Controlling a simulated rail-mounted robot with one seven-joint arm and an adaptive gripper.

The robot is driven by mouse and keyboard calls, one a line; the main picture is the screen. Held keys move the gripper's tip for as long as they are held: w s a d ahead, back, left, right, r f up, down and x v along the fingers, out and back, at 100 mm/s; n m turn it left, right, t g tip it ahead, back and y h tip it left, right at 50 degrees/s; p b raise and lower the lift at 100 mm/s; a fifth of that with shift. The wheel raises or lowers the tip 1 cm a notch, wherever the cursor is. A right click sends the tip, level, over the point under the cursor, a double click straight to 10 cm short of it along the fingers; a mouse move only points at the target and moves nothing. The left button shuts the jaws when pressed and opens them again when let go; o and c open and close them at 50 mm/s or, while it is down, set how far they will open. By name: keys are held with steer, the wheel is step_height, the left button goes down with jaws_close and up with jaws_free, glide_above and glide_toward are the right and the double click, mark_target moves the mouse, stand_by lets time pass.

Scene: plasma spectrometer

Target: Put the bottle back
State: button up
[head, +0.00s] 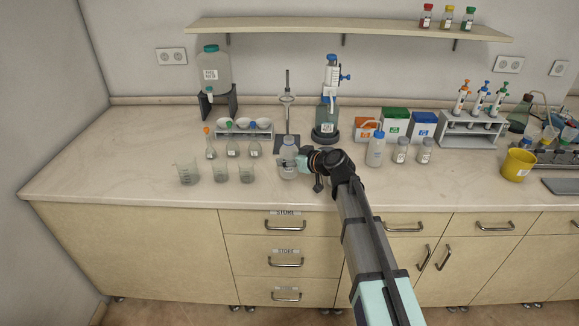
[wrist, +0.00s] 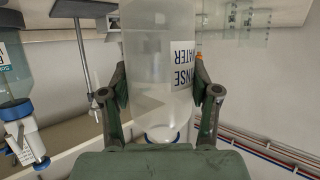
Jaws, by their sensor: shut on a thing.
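The bottle (head: 289,163) is clear with a blue cap and stands upright at the front middle of the bench. In the wrist view the bottle (wrist: 155,60) appears upside down, with a label reading "RINSE WATER" and its blue cap at the bottom of the picture. My gripper (head: 301,162) reaches it from the right and is shut on its body. In the wrist view one finger of my gripper (wrist: 160,85) presses each side of the bottle. Whether the bottle's base touches the bench is not clear.
Beakers (head: 221,173) and small flasks (head: 232,149) stand left of the bottle. A stand (head: 287,115) and a dispenser bottle (head: 327,118) are behind. A white blue-capped bottle (head: 376,151) and two jars (head: 400,151) are right. The bench's left front (head: 110,180) is clear.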

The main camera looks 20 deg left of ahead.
mark_target(295, 168)
step_height(295, 168, down, 3)
steer(key=shift+f+p, duration=0.2)
steer(key=shift+p, duration=0.15)
steer(key=shift+f, duration=0.1)
steer(key=shift+f+b, duration=0.25)
steer(key=shift+b, duration=0.15)
steer(key=o, duration=1.4)
steer(key=shift+r, duration=0.1)
steer(key=shift+r+p, duration=0.1)
steer(key=shift+p, duration=0.2)
steer(key=shift+r, duration=0.15)
steer(key=b+v, duration=0.2)
steer(key=v, duration=1)
steer(key=shift+b, duration=0.35)
